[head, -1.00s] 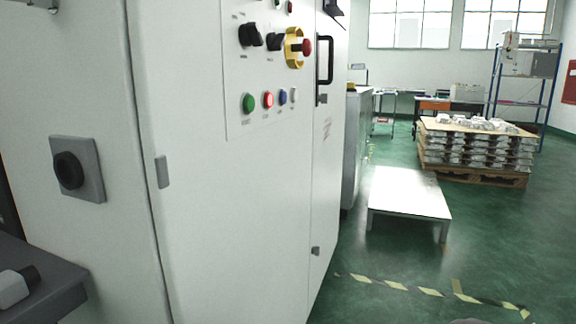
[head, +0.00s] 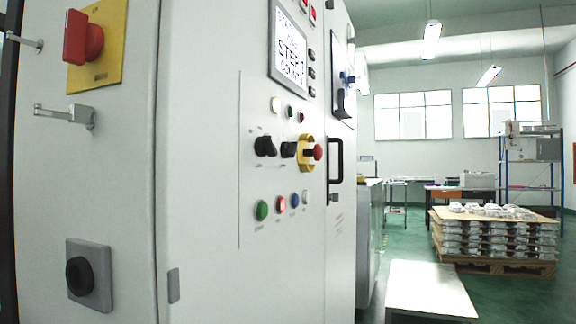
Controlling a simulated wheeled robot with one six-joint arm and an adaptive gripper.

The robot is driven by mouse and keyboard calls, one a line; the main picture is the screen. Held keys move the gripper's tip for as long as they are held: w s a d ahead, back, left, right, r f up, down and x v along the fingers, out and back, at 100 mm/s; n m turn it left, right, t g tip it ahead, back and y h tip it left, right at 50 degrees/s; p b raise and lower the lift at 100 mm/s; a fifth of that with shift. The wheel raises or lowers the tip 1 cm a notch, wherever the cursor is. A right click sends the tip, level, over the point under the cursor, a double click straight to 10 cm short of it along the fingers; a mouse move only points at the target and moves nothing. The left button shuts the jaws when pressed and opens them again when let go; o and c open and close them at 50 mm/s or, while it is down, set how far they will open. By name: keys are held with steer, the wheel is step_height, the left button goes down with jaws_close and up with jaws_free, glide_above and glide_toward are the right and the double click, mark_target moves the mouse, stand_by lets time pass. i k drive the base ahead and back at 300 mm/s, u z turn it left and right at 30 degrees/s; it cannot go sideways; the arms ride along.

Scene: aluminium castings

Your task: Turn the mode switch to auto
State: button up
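The white control cabinet (head: 205,220) fills the left half of the head view. Its panel carries two black rotary knobs side by side, a left knob (head: 265,146) and a right knob (head: 289,150). The labels by them are too small to read, so I cannot tell which is the mode switch or its position. A red emergency stop with a yellow collar (head: 306,153) sits just right of the knobs. Below is a row of buttons, including a green button (head: 262,210) and a lit red button (head: 281,204). My gripper is not in view.
A display (head: 289,45) is above the knobs. A red-and-yellow main switch (head: 88,40), metal latches (head: 68,115) and a black round knob (head: 80,277) are on the left side. A door handle (head: 336,160), low white platform (head: 428,290) and pallet of castings (head: 494,240) are to the right.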

mark_target(264, 145)
steer(key=u, duration=2.8)
steer(key=k, duration=0.45)
steer(key=z, duration=2.7)
